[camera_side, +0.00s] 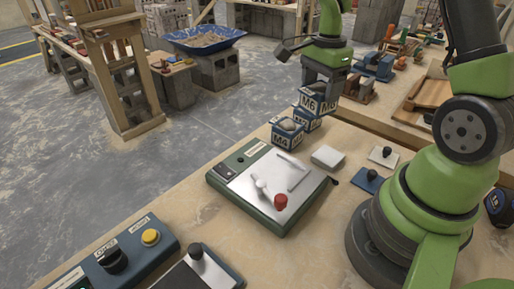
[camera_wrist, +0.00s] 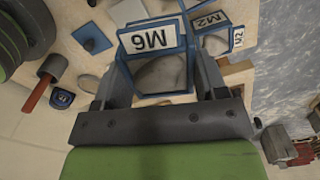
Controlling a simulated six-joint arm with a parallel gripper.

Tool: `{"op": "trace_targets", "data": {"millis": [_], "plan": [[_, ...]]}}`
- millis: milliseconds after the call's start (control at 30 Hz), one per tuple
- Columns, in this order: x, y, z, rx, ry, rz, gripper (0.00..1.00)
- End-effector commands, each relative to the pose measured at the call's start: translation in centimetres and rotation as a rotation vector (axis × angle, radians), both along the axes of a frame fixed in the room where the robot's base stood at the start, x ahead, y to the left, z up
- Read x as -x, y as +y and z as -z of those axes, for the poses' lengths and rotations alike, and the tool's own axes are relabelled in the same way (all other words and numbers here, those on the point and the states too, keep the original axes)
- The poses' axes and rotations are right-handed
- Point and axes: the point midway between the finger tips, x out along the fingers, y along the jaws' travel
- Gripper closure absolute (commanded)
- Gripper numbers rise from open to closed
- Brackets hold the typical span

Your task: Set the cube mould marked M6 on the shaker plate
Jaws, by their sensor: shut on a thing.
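The cube mould marked M6 (camera_side: 312,104) is a blue box with white labels and a grey filling. My gripper (camera_side: 325,84) is shut on it, and the side view shows it at the work table's far edge. In the wrist view M6 (camera_wrist: 158,68) sits between both fingers (camera_wrist: 160,80), label readable. The M2 mould (camera_wrist: 214,28) is close beside it; in the side view M2 (camera_side: 308,122) is partly hidden behind M4. The M4 mould (camera_side: 287,136) stands nearer the shaker. The shaker plate (camera_side: 268,172) is a bright metal top on a green base, carrying pale bar-like parts and a knob.
A blue control box (camera_side: 125,258) with a yellow button stands front left.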

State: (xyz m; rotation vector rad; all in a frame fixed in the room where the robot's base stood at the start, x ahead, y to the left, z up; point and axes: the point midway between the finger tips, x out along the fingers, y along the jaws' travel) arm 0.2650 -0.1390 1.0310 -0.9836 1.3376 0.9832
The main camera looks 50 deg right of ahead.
Motion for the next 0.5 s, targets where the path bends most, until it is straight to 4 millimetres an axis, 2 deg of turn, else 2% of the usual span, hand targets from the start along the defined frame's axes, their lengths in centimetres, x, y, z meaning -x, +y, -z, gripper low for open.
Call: {"op": "trace_targets", "data": {"millis": [33,200,500], "plan": [[-0.4,1.2,-0.3,0.002,-0.003,-0.14,0.7],[-1.1,4.8,-0.9,0.002,-0.001,-0.614,0.7],[-1.3,10.7,-2.0,0.001,-0.001,-1.411,0.7]]}}
